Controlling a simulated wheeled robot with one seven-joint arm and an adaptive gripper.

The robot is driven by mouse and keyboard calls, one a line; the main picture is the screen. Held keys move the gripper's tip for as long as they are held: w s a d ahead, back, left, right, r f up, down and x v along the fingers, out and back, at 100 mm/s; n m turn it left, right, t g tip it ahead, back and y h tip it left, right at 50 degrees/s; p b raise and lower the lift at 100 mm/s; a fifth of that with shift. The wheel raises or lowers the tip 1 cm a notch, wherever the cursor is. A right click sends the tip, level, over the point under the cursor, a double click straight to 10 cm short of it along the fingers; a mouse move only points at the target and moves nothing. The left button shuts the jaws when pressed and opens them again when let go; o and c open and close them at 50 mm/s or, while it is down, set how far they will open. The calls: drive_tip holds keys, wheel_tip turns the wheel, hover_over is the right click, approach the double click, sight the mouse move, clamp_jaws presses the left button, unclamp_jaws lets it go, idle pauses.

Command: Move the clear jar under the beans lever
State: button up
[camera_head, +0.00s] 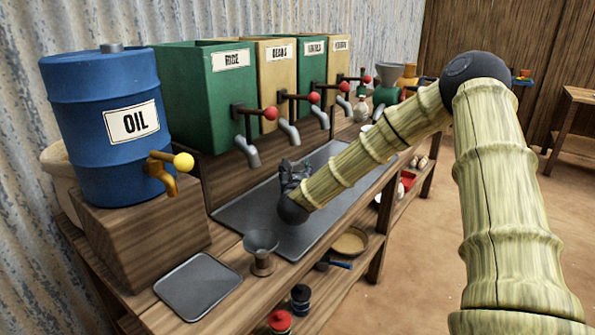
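The beans bin (278,67) is tan, labelled BEANS, and stands between two green bins. Its lever with a red ball (314,97) sticks out at the front, above a grey spout (289,132). My gripper (292,172) is dark and small in view, over the grey metal tray (235,212), below and close to the beans spout. Its fingers blend together, so I cannot tell whether they are open or shut. I cannot make out the clear jar; my gripper and arm cover part of the tray.
The rice bin (208,95) and its spout are left of beans. A blue oil drum (105,125) with a yellow tap stands on a wooden block at left. A funnel (262,249) and a small tray (198,286) sit near the front.

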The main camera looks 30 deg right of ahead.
drive_tip(key=o, duration=1.2)
drive_tip(key=shift+a, duration=0.1)
drive_tip(key=shift+v, duration=3.7)
